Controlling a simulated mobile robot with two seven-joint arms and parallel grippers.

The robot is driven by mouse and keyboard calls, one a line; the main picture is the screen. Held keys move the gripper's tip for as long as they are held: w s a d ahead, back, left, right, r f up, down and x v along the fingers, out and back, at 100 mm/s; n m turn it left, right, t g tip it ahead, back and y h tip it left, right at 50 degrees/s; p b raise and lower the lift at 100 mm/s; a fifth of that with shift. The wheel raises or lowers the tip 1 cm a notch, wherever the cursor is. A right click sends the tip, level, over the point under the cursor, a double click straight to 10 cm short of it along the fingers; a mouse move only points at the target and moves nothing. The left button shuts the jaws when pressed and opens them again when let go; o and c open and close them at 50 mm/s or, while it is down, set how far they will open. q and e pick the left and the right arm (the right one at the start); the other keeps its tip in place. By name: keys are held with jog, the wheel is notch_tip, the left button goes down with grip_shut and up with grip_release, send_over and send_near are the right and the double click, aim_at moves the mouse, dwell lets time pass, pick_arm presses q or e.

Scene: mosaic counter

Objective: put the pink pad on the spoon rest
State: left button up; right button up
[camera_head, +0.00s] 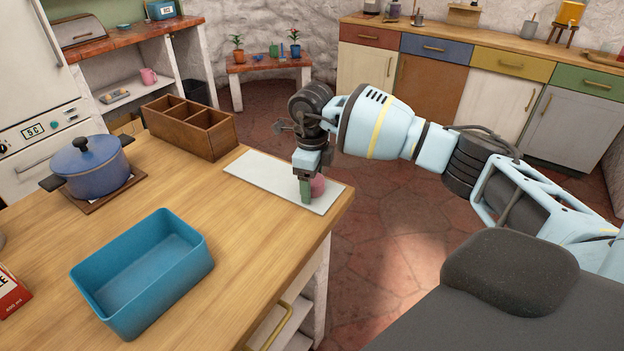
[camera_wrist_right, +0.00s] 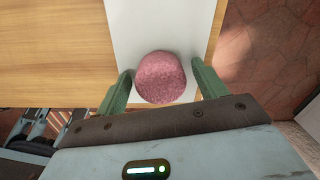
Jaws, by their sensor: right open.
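The pink pad (camera_head: 318,186) is a thick, round, rough-textured disc. It sits on or just above the near right end of a pale flat rectangular board (camera_head: 262,175) at the counter's corner. In the right wrist view the pad (camera_wrist_right: 160,79) lies between the two green fingers of my right gripper (camera_wrist_right: 160,70), with a gap on each side. The right gripper is open and points down over the board; in the head view one finger (camera_head: 306,190) partly hides the pad. I cannot pick out the spoon rest with certainty; the pale board may be it. My left gripper is not in view.
A wooden divided box (camera_head: 190,127) stands behind the board. A blue lidded pot (camera_head: 92,166) sits on a trivet at the left. A teal open bin (camera_head: 142,270) stands at the front. Bare wooden counter lies between them. The counter edge is close beside the pad.

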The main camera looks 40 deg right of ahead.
jog(key=shift+r, duration=0.1)
notch_tip(320, 180, up, 12)
dwell(0.5)
